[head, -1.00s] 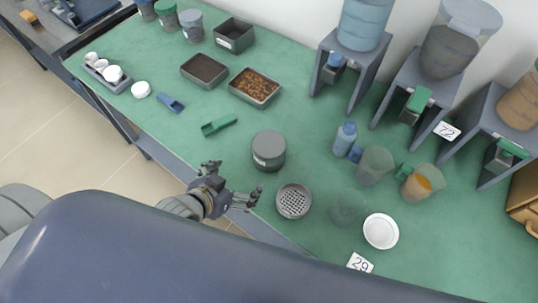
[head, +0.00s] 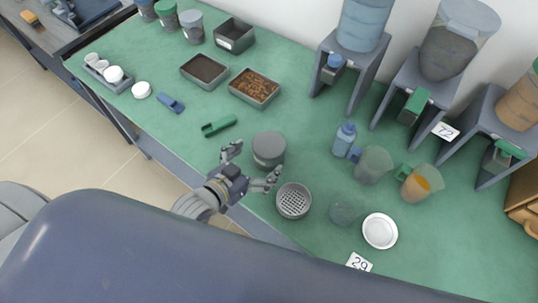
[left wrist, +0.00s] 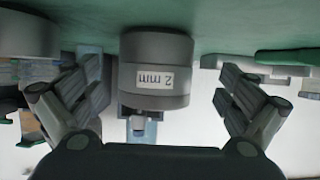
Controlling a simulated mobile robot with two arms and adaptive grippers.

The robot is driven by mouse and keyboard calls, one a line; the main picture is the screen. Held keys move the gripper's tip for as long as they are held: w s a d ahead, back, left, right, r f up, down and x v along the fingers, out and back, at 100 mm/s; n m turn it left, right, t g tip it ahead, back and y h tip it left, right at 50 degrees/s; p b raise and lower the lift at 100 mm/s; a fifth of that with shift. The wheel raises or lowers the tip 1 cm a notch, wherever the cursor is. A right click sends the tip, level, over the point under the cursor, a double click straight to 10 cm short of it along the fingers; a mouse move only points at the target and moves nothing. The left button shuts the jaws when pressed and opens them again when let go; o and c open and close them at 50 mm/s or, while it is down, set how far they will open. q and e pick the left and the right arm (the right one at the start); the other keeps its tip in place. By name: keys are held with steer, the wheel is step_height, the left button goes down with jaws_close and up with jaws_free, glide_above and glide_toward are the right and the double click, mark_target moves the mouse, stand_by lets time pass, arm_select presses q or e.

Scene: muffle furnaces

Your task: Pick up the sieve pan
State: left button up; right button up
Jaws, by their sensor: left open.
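A round grey vessel (head: 269,151) stands upright on the green bench top. In the left wrist view the vessel (left wrist: 157,78) bears a "2 mm" label. A shallow round sieve (head: 294,201) with a perforated floor sits just below and right of it in the head view. I cannot tell for certain which of these is the sieve pan. My left gripper (head: 252,165) is open at the bench's front edge, its fingers spread toward the grey vessel. In the left wrist view the vessel appears between the spread fingers, with gaps at both sides. My right gripper is out of view.
A clear dish (head: 345,213) and a white dish (head: 380,231) lie right of the sieve. A green scoop (head: 219,126) and a tray of brown pieces (head: 254,88) lie behind. Hoppers on stands line the wall.

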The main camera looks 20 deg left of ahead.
arm_select(q)
steer(key=shift+d+p+x, duration=0.1)
steer(key=shift+p+x, duration=0.15)
steer(key=shift+x, duration=1.05)
steer(key=shift+d+p+x, duration=0.15)
steer(key=shift+p+x, duration=0.1)
steer(key=shift+x, duration=1.05)
steer(key=shift+s, duration=0.15)
steer(key=c, duration=1.5)
